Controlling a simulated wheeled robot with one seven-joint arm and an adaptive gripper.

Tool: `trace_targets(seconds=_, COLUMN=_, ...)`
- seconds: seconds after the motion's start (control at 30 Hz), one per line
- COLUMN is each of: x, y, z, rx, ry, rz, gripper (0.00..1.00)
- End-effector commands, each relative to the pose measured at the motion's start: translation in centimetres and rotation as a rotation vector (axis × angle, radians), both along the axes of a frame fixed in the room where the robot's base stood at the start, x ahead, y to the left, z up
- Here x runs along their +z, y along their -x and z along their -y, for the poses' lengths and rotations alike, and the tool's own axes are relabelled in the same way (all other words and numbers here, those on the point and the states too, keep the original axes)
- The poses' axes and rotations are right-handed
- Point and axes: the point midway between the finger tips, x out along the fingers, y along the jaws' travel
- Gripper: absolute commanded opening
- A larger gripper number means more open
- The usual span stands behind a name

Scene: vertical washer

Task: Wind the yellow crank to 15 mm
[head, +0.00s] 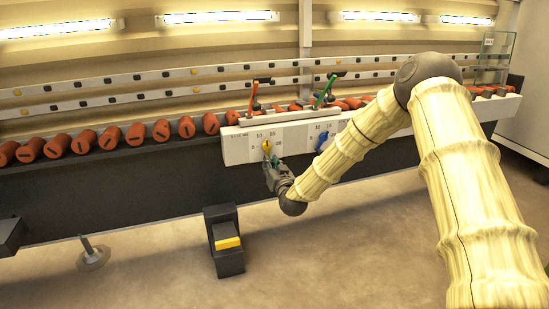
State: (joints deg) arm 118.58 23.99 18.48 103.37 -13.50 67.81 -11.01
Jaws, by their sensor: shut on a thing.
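The yellow crank (266,147) sits on the left dial of the white panel (236,148). Numbers are printed around this dial, with 10 and 15 along its top; the exact setting is too small to read. My gripper (269,161) reaches up to the crank from below and is shut on it. The gripper's fingers hide the lower part of the crank. A blue crank (321,141) sits on a second, similar dial to the right, apart from my gripper.
An orange-red lever (254,96) and a green lever (325,91) stand above the panel. Red cylinders (134,135) line the dark machine bed behind. A black pedal box with a yellow pedal (228,243) stands on the floor below. Open floor lies in front.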

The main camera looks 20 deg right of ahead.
Motion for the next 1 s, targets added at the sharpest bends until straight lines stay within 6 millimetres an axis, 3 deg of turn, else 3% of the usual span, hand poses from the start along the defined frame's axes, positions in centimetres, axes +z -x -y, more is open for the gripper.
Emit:
trace_targets(seconds=0.5, x=0.3, y=0.2, z=-2.3, rx=0.001, ry=-0.426, rz=-0.019, gripper=0.00)
trace_targets(seconds=1.0, x=0.5, y=0.2, z=-3.1, rx=0.002, ry=-0.572, rz=-0.024, gripper=0.00)
